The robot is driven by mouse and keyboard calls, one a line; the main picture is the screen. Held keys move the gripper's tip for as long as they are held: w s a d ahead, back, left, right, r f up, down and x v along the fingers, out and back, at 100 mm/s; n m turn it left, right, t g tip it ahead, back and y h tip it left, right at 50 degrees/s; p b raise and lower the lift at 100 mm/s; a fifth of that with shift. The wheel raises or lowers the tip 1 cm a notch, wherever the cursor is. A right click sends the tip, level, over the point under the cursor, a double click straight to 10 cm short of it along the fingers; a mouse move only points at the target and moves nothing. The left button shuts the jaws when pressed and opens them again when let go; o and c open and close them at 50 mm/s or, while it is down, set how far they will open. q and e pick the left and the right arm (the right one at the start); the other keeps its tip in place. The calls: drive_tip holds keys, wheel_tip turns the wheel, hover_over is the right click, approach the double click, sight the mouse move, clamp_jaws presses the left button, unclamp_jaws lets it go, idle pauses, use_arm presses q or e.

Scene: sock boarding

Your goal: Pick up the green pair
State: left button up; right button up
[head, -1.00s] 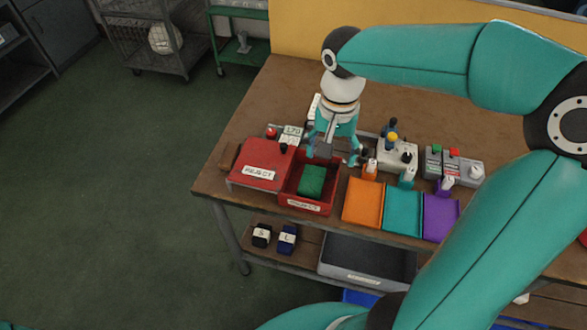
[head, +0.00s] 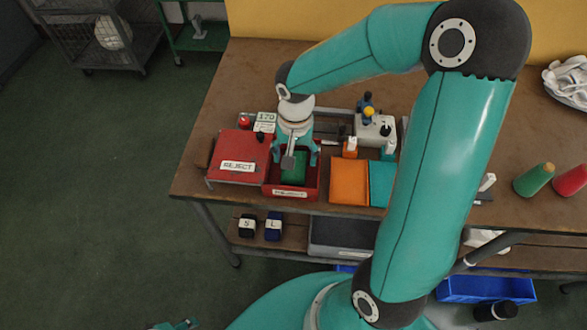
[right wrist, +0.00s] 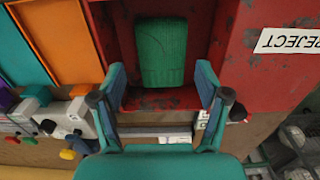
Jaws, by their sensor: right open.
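The green pair (head: 299,174) is a folded ribbed bundle lying flat in the open red reject tray (head: 313,187). It also shows in the right wrist view (right wrist: 161,52), near the top middle. My right gripper (head: 294,158) points down over the tray, its fingers spread apart. In the right wrist view my right gripper (right wrist: 160,86) is open and empty, with the green pair just beyond and between its fingertips, not gripped. A small part of what looks like my left gripper (head: 178,325) shows at the bottom edge; its fingers cannot be made out.
A red REJECT box (head: 237,150) stands left of the tray. Orange (head: 349,180) and teal (head: 381,178) trays stand to its right. A control box (head: 375,134) sits behind them.

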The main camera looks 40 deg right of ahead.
sight(297, 177)
drive_tip(key=shift+w+f+p, duration=0.15)
drive_tip(key=shift+f+p, duration=0.05)
drive_tip(key=shift+f, duration=1.2)
drive_tip(key=shift+w+f+p, duration=0.1)
drive_tip(key=shift+f+p, duration=0.05)
drive_tip(key=shift+f, duration=1.2)
drive_tip(key=shift+c, duration=0.2)
drive_tip(key=c, duration=0.9)
drive_tip(key=shift+d+r, duration=0.1)
drive_tip(key=shift+r, duration=0.05)
